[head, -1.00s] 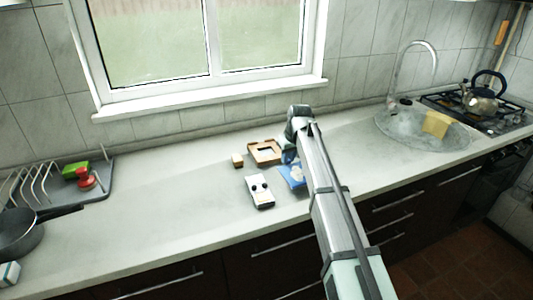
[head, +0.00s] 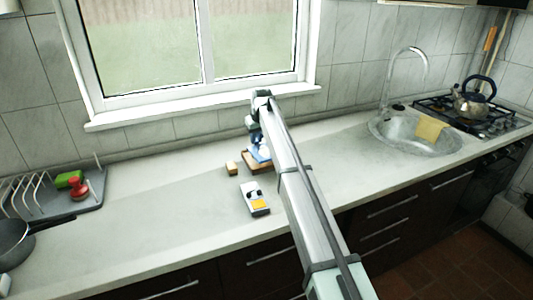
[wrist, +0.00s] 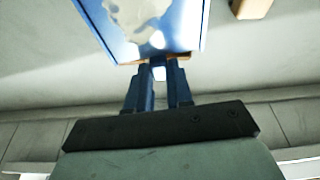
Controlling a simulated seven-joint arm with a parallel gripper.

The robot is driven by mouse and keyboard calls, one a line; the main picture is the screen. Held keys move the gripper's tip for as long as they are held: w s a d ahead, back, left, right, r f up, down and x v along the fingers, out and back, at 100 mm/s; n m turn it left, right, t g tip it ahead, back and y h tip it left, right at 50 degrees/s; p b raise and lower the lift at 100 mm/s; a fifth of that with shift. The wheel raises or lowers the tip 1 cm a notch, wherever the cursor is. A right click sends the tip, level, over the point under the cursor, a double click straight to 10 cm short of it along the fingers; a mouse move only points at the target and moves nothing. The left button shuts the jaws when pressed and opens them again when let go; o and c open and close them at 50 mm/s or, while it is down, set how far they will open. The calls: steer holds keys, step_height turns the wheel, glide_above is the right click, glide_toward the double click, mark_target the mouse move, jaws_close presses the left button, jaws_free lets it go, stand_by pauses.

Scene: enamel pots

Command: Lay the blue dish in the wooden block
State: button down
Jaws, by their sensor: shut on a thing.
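The blue dish (head: 260,153) has a pale patterned face and shows large at the top of the wrist view (wrist: 150,28). My gripper (wrist: 158,70) is shut on the dish's near edge. The wooden block (head: 248,165) is a brown frame on the counter. The dish is over the block and hides much of it in the head view. A thin brown strip shows just under the dish's edge in the wrist view. I cannot tell whether dish and block touch. In the head view my arm hides part of the dish.
A small wooden cube (head: 232,168) stands just left of the block. A white device (head: 255,200) with a yellow patch lies in front. A rack (head: 60,195) with a pan is at the far left, the sink (head: 415,135) at the right. The counter left of the cube is clear.

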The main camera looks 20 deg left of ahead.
steer(key=shift+m, duration=0.6)
steer(key=w, duration=0.1)
steer(key=w+a, duration=0.2)
steer(key=w, duration=0.1)
steer(key=shift+a+r, duration=0.1)
steer(key=shift+r, duration=0.15)
steer(key=shift+f, duration=2)
steer(key=shift+f, duration=0.9)
steer(key=c, duration=0.9)
jaws_free()
steer(key=v, duration=1.4)
